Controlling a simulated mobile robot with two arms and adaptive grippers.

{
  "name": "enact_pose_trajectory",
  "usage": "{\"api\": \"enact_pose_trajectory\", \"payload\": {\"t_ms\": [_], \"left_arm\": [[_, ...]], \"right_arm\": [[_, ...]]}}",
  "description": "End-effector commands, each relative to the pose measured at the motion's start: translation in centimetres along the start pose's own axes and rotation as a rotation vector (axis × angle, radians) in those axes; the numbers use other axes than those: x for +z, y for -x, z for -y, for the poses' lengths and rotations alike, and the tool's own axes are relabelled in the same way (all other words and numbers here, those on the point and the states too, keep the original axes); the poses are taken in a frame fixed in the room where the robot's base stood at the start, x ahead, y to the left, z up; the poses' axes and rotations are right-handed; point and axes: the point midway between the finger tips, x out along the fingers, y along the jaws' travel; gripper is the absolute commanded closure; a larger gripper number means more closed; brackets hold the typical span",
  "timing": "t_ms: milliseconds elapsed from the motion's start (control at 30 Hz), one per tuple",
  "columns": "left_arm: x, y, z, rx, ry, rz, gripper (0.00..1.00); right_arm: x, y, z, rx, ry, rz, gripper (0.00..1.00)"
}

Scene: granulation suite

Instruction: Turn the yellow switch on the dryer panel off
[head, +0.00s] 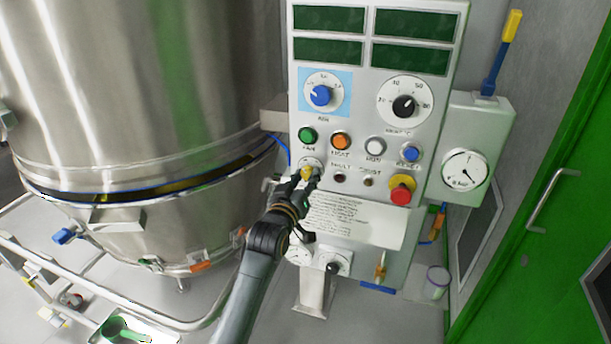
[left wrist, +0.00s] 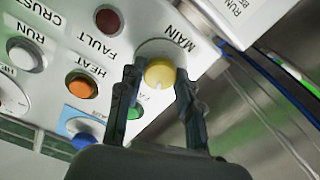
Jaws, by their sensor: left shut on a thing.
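The dryer panel (head: 365,120) is a pale upright box in the middle of the head view. The yellow switch (head: 307,172) sits low at its left side, on a round pale plate. In the left wrist view the yellow switch (left wrist: 160,72) is beside the label "MAIN". My left gripper (head: 303,180) is at the switch, and its two fingers (left wrist: 157,90) stand on either side of the yellow knob, shut on it. The fingers partly hide the switch in the head view. My right gripper is not in view.
Near the switch are a green button (head: 307,135), an orange button (head: 341,141) and a red emergency knob (head: 401,190) on yellow. A blue knob (head: 320,96) is above. A large steel vessel (head: 130,90) stands at the left. A paper sheet (head: 350,218) hangs below.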

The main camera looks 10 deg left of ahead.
Motion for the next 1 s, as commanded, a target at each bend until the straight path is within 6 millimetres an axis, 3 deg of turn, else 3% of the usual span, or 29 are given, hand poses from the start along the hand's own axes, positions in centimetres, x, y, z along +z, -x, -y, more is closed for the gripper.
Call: {"api": "enact_pose_trajectory", "payload": {"t_ms": [567,600,700,1000], "left_arm": [[0.12,0.01,0.04,-0.001,0.037,0.002,0.97],[0.11,0.0,0.04,-0.001,0.037,0.002,0.61],[0.1,0.0,0.03,0.0,0.037,0.002,0.42],[0.04,0.05,0.01,0.0,0.035,0.001,0.42]], "right_arm": [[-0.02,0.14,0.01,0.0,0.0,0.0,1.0],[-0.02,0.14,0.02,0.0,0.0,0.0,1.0],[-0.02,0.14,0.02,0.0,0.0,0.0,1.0],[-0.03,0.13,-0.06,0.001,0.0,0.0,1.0]]}}
